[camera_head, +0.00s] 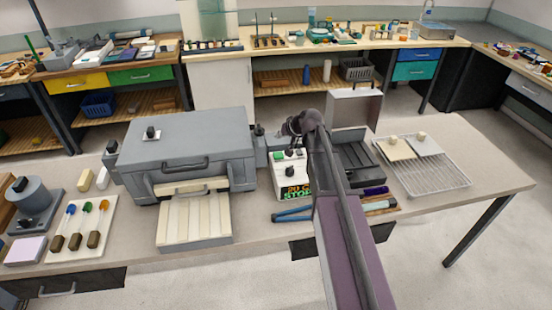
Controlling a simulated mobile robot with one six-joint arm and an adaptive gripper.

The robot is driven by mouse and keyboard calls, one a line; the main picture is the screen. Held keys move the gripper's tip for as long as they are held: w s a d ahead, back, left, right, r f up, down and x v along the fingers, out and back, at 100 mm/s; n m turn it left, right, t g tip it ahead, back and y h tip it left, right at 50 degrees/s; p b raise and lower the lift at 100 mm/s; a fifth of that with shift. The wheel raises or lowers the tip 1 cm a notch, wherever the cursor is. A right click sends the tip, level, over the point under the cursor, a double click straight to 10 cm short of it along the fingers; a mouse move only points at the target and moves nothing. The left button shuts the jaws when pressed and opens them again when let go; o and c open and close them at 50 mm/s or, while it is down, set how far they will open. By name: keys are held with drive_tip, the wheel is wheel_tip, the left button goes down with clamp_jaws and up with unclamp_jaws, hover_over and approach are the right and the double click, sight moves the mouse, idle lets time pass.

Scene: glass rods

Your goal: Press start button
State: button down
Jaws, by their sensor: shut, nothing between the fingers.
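A small white control box (291,181) stands near the middle of the bench, beside a large grey closed-lid unit (189,149). It has a green button (279,155) at its upper left, a black knob on its face and a dark display reading "20 C" and "STOP" in bright letters. My gripper (291,141) is shut and empty, just above and behind the top of the box. My arm comes in from the bottom and partly hides what lies to its right. Whether the fingertips touch the box cannot be told.
A tray of pale bars (195,244) sits before the grey unit. Right of my arm are a dark open-lid case (357,165) and a wire rack (440,182). Blue-handled tongs (292,215) lie near the front edge. A board with glass rods (108,213) is at left.

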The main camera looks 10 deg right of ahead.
sight(275, 153)
drive_tip(key=shift+f+b, duration=3)
drive_tip(key=shift+f, duration=0.35)
drive_tip(key=shift+f+b, duration=0.9)
drive_tip(key=shift+b, duration=0.05)
drive_tip(key=shift+r, duration=0.2)
idle(0.4)
drive_tip(key=shift+w+r+p, duration=0.1)
drive_tip(key=shift+r+p, duration=0.4)
drive_tip(key=shift+p, duration=0.25)
drive_tip(key=shift+r, duration=0.2)
drive_tip(key=shift+r+p, duration=2.55)
drive_tip(key=shift+p, duration=0.15)
